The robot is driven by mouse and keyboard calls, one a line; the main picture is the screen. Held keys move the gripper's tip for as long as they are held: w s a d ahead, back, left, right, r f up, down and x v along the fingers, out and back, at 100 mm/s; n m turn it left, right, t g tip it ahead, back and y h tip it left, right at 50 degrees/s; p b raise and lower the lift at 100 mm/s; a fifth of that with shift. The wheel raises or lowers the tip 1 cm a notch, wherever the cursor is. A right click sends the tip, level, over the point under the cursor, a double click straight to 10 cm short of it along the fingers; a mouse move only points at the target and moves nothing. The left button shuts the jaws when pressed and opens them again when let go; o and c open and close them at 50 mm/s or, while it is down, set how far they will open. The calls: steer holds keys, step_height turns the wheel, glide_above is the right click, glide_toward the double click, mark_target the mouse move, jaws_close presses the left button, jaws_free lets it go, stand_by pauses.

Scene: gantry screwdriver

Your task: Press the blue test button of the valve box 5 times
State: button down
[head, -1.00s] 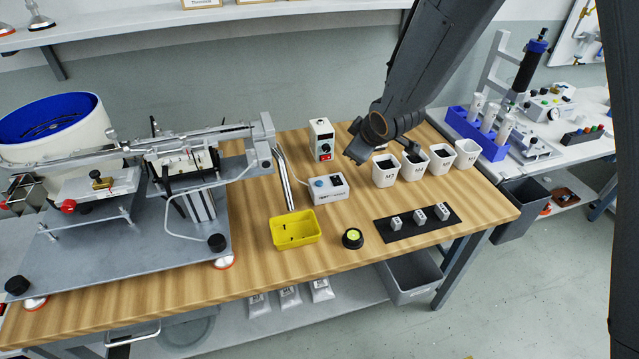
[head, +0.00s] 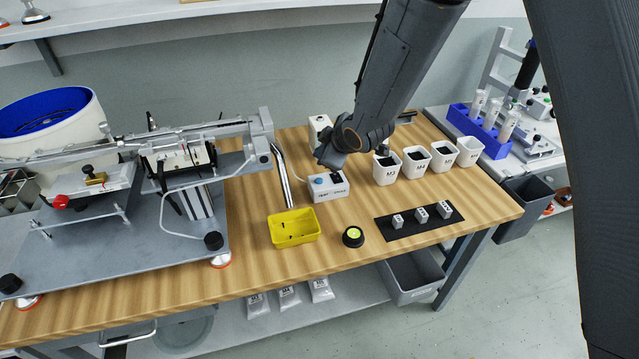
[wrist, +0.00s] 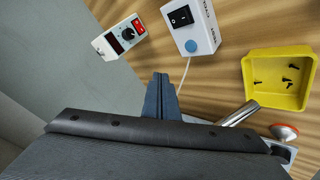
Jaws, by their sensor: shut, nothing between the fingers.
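The valve box (head: 331,195) is a small white box on the wooden bench, with a black rocker switch and a blue test button (head: 318,181) on top. In the wrist view the box (wrist: 205,38) lies at the top, right of centre, with the round blue button (wrist: 191,46) in plain sight. My gripper (wrist: 160,80) is shut and empty; its fingertips are left of and below the button in that view, apart from it. In the head view my gripper (head: 328,157) hangs above and behind the box, and its tips are hard to make out.
A white controller box with a red switch (wrist: 137,25) stands beside the valve box, partly hidden by my arm in the head view. A yellow tray (head: 293,240) with dark screws, a metal tube (head: 283,178) and white cups (head: 386,170) are nearby.

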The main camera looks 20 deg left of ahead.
steer(key=shift+f+b, duration=2.15)
steer(key=shift+f, duration=1.05)
steer(key=shift+f+b, duration=0.3)
steer(key=shift+f, duration=0.15)
steer(key=shift+f+b, duration=0.3)
steer(key=shift+f, duration=0.1)
steer(key=shift+r, duration=0.1)
stand_by(0.4)
steer(key=shift+r+p, duration=0.65)
steer(key=shift+r, duration=0.1)
step_height(320, 180, up, 5)
steer(key=p, duration=0.3)
steer(key=shift+p, duration=0.4)
